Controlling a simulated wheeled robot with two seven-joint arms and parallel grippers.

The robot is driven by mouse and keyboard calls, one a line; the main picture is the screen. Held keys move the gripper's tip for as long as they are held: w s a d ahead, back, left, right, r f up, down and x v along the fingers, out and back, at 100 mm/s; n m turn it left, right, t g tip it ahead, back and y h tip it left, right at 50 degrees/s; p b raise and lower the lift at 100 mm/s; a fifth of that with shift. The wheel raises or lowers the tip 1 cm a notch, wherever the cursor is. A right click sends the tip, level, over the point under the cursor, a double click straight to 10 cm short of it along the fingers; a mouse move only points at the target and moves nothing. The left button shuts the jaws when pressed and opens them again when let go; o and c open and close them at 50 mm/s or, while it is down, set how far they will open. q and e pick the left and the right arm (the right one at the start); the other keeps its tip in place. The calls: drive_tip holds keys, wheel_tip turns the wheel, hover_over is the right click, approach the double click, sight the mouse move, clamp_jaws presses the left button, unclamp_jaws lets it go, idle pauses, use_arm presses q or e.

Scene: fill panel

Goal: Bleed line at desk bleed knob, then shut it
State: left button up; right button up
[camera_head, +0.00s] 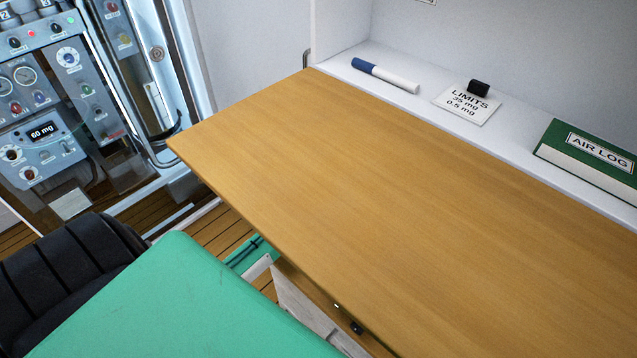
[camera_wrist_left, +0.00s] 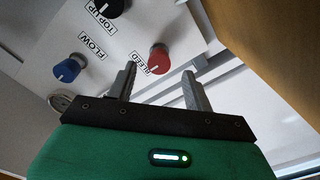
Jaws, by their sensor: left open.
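The red bleed knob (camera_wrist_left: 159,58), labelled BLEED, is on a pale panel (camera_wrist_left: 130,35) in the left wrist view. My left gripper (camera_wrist_left: 159,74) is open, with one finger on each side of the view below the knob. The knob shows between and just beyond the fingertips; I cannot tell whether they touch it, and nothing is held. A blue FLOW knob (camera_wrist_left: 68,69) is to the left, and a black TOP UP knob (camera_wrist_left: 109,7) is at the top. The head view does not show the bleed knob or my gripper fingers. My right gripper is not in view.
The wooden desk top (camera_head: 400,200) is bare in the head view. A shelf behind it holds a marker (camera_head: 395,78), a LIMITS card (camera_head: 465,105) and an AIR LOG book (camera_head: 590,160). A gauge panel (camera_head: 35,110) reading 60 mg stands at left.

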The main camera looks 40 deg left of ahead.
use_arm(q)
drive_tip(key=s, duration=0.5)
drive_tip(key=s+a+b, duration=0.1)
drive_tip(key=s, duration=0.2)
drive_tip(key=shift+f, duration=0.1)
drive_tip(key=shift+s+a, duration=0.15)
drive_tip(key=shift+s, duration=0.35)
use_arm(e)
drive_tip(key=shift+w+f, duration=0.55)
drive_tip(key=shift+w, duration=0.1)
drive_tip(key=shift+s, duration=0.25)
